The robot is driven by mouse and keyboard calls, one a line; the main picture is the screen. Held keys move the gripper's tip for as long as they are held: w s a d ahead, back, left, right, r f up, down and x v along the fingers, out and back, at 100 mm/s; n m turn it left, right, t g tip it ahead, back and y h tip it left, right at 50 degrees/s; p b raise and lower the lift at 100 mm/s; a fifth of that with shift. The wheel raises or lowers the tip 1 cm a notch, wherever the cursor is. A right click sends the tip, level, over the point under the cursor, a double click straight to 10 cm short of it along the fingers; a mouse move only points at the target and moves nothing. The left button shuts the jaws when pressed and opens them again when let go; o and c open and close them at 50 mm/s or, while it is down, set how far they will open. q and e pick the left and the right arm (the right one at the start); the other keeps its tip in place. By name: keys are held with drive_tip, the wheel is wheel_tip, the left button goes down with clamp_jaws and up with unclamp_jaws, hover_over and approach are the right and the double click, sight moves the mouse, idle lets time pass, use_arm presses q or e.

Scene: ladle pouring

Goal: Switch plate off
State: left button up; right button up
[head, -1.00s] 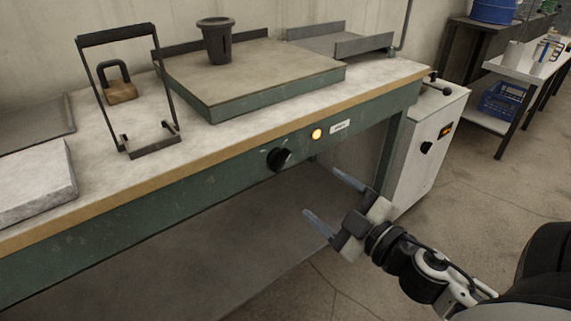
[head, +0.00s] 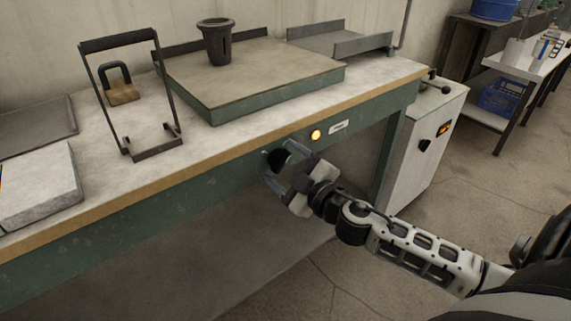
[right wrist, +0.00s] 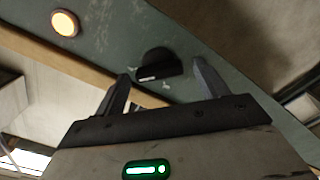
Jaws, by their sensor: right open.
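The black rotary knob (head: 278,159) sits on the green front panel of the workbench, with a lit amber lamp (head: 315,134) to its right. My right gripper (head: 284,168) is open at the knob, its fingers on either side of it in the head view. In the right wrist view the knob (right wrist: 160,65) shows ahead of and between the open fingertips (right wrist: 163,75), with a white mark on it. I cannot tell whether the fingers touch it. The lamp (right wrist: 65,23) glows in that view too. The plate (head: 250,75) is a thick slab with a green edge on the bench top. My left gripper is out of view.
A dark cup (head: 216,42) stands on the plate. A black metal frame (head: 132,95) and a block with a handle (head: 121,92) stand to its left. A white cabinet (head: 425,140) stands right of the bench. Open space lies below the bench panel.

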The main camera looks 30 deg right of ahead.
drive_tip(key=c, duration=1)
